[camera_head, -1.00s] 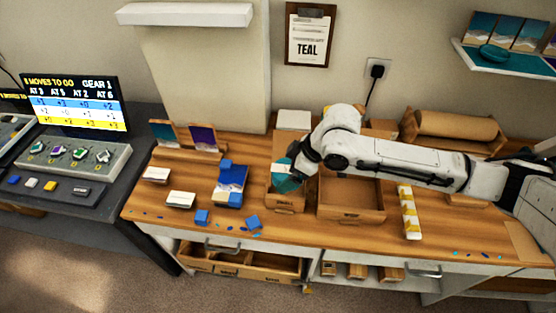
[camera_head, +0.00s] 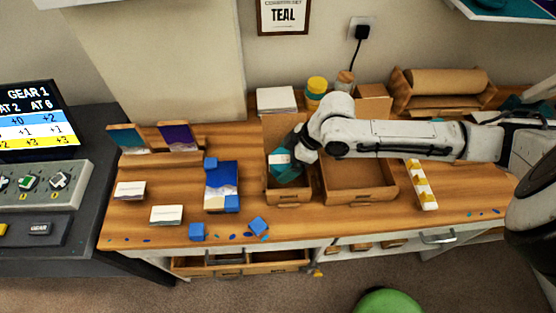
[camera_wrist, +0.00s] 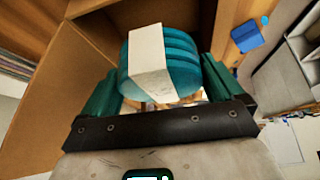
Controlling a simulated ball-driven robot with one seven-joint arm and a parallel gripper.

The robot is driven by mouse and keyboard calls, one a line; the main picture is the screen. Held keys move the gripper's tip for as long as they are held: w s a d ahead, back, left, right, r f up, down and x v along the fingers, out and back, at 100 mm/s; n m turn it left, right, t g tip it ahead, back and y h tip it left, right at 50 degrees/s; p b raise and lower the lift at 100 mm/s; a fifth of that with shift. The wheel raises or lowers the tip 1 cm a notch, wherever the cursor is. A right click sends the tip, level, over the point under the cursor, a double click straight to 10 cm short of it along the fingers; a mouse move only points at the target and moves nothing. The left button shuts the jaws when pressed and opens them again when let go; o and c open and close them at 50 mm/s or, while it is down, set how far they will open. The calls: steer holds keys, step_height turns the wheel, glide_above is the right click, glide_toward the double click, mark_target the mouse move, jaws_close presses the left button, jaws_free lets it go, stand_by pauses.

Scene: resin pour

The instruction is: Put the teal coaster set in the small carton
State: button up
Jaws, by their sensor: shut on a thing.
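The teal coaster set, a stack of teal discs with a white paper band, shows in the head view (camera_head: 284,174) and large in the wrist view (camera_wrist: 183,62). My gripper (camera_head: 292,163) is shut on it, with teal fingers on both sides in the wrist view (camera_wrist: 160,88). The small carton (camera_head: 288,199) stands open on the bench with its flap up behind. The coaster set is at the carton's opening, within its outline in the head view. I cannot tell whether it touches the carton floor. Cardboard walls (camera_wrist: 50,85) also show close by in the wrist view.
A larger open carton (camera_head: 360,197) stands directly right of the small one, under my arm. A yellow-and-white strip (camera_head: 421,185) lies further right. Left are a blue and white pack (camera_head: 222,185), blue cubes (camera_head: 197,232) and white cards (camera_head: 167,215). A white stack (camera_head: 277,100) stands behind.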

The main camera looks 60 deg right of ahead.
steer(key=shift+f, duration=0.3)
steer(key=shift+s+r, duration=0.1)
steer(key=shift+f, duration=0.45)
steer(key=shift+f+b, duration=0.25)
steer(key=shift+b, duration=0.1)
steer(key=o, duration=0.9)
steer(key=shift+c, duration=0.2)
steer(key=shift+r, duration=0.1)
